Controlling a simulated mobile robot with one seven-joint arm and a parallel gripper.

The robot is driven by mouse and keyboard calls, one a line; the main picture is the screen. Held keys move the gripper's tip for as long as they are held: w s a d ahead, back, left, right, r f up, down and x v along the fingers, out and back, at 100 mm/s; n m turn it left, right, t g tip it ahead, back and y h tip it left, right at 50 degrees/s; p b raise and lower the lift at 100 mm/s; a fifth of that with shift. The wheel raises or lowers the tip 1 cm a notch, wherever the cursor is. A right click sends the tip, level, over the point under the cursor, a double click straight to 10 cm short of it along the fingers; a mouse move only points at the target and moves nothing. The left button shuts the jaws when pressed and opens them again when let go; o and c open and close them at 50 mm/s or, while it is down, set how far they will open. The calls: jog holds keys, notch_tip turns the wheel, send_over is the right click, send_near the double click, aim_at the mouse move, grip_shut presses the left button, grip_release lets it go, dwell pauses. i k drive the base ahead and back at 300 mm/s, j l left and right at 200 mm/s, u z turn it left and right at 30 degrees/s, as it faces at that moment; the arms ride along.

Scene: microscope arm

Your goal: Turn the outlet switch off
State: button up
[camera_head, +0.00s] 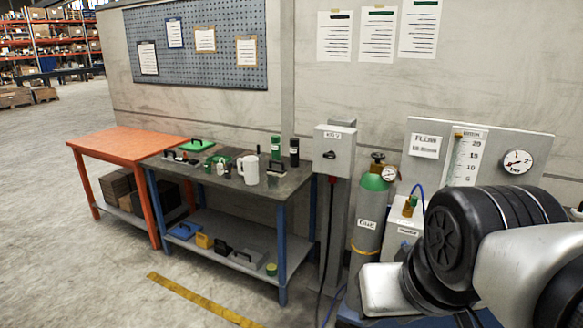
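The outlet switch seems to be the grey electrical box (335,137) on a post in the middle of the view. It has a small white label at its top and a dark rotary knob (330,155) on its front. The knob is too small to tell its setting. A dark cable hangs from the bottom of the box. My arm comes in from the lower right, well to the right of and nearer than the box. My gripper's fingers do not show.
A grey workbench (215,196) with a white jug (248,169) and tools stands left of the box. An orange table (120,143) is beyond it. A green-topped gas cylinder (370,222) and a flow panel (510,142) stand to the right. Open floor lies at left.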

aim_at(330, 155)
jog(key=i+l, duration=0.2)
jog(key=l, duration=0.15)
jog(key=i+l+u, duration=0.1)
jog(key=l, duration=0.2)
jog(key=i+j, duration=0.2)
jog(key=i, duration=0.5)
jog(key=i+j+u, duration=0.1)
jog(key=i, duration=0.6)
jog(key=i+j, duration=0.3)
jog(key=i, duration=0.4)
